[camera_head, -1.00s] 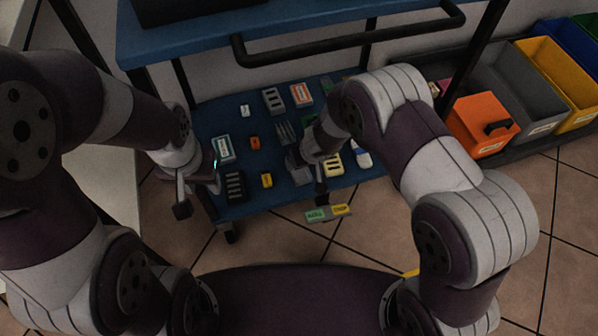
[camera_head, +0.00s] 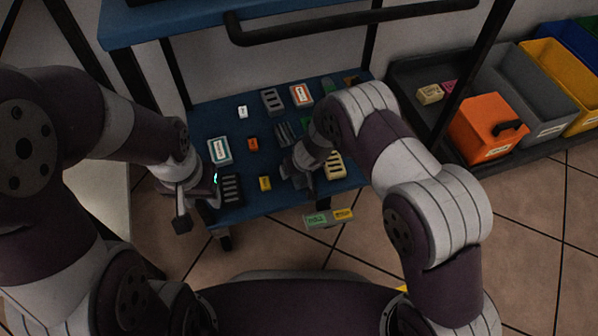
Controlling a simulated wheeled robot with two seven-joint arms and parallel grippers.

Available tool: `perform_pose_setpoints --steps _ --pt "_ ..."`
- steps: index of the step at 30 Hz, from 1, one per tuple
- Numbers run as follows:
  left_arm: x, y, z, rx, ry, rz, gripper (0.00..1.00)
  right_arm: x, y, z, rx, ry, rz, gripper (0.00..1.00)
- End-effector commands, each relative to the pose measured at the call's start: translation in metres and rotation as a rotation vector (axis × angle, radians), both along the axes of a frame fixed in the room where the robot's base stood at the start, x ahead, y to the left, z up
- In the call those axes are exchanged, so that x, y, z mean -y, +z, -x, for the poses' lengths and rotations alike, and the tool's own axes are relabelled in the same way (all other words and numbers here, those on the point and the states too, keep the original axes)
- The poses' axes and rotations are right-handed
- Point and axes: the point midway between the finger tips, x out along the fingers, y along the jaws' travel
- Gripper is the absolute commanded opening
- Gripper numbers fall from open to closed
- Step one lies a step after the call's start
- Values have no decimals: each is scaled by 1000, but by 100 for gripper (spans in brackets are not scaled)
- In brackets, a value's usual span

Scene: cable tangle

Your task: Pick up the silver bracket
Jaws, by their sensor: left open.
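Small parts lie on the blue lower shelf (camera_head: 204,122) of a cart. A grey ribbed metal piece (camera_head: 284,133) lies mid-shelf and a grey slotted block (camera_head: 272,101) lies behind it; I cannot tell for sure which part is the silver bracket. My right gripper (camera_head: 303,178) is low over the shelf's front right, in front of the ribbed piece. Its fingers blend with grey shapes there, so its opening and anything beneath it are hidden. My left gripper (camera_head: 199,203) is open and empty at the shelf's front left corner, beside a black slotted block (camera_head: 231,188).
A teal-and-white box (camera_head: 220,151), orange piece (camera_head: 253,144), yellow piece (camera_head: 265,183), red-and-white box (camera_head: 301,95) and cream slotted block (camera_head: 336,167) crowd the shelf. The cart's upper deck and black handle (camera_head: 350,22) overhang it. An orange bin (camera_head: 488,128) stands right.

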Motion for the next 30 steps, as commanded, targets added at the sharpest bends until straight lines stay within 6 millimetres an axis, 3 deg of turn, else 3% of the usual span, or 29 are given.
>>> perform_pose_setpoints --steps 17,18,24,30 --pt "0 -4 0 0 0 0 43 0 -5 0 1 0 0 85" --pt "0 -4 0 0 0 0 43 0 -5 0 0 0 0 82" --pt "0 -4 0 0 0 0 43 0 -5 0 0 0 0 22" --pt "0 -4 0 0 0 0 43 0 -4 0 1 0 0 22"
